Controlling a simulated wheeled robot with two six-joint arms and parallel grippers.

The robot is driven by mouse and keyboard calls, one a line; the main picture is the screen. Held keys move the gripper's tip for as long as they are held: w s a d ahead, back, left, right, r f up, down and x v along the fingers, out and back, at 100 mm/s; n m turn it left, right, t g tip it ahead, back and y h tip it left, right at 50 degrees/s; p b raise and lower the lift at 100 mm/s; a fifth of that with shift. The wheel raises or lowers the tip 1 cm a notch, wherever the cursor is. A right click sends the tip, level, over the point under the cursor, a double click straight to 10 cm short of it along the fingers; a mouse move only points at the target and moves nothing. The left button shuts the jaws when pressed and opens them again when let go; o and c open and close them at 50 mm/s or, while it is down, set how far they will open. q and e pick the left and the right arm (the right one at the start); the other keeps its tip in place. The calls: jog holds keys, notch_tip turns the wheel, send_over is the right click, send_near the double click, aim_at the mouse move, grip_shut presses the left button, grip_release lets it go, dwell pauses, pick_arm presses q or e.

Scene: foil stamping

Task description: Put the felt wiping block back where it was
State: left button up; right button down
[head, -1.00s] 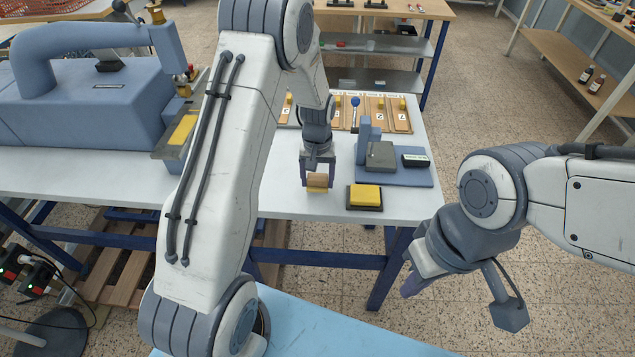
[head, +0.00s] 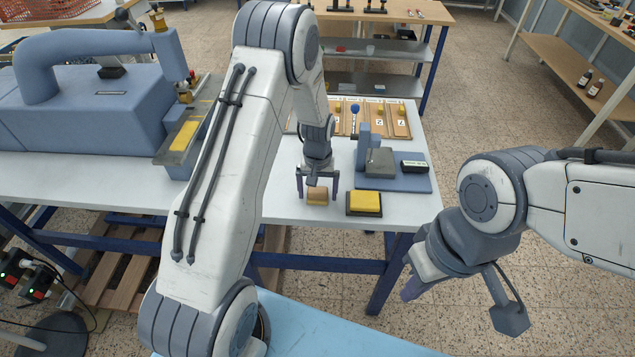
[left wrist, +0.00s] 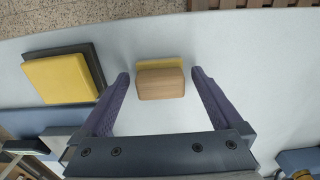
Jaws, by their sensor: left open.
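The felt wiping block (head: 317,195), a small wooden block with a yellow felt edge, rests on the white table to the left of a yellow pad on a dark base (head: 365,202). My left gripper (head: 317,192) is open around it, with one finger on each side. In the left wrist view the block (left wrist: 160,83) lies between the open fingers, with a gap on both sides. My right gripper (head: 412,284) hangs off the table's front right; I cannot tell whether it is open.
A blue base plate (head: 400,184) with a grey block (head: 379,161) and a dark labelled block (head: 415,167) lies behind the yellow pad. A blue press (head: 90,105) fills the left. White table (head: 275,208) is bare left of the block.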

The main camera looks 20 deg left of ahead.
aim_at(318, 191)
pick_arm(q)
notch_tip(318, 191, up, 11)
jog(key=b, duration=0.3)
jog(key=s+d+r+m, duration=0.5)
jog(key=s+d+r, duration=0.2)
jog(key=s+d, duration=0.55)
jog(key=s+d+m, duration=0.1)
jog(key=s+m, duration=0.1)
jog(key=s, duration=0.6)
jog(key=s+d+m+h, duration=0.1)
jog(key=s+d+m, duration=0.1)
jog(key=s, duration=0.6)
jog(key=shift+s+r+m+b, duration=0.15)
jog(key=shift+s+m+b, duration=0.1)
jog(key=shift+m+b, duration=0.35)
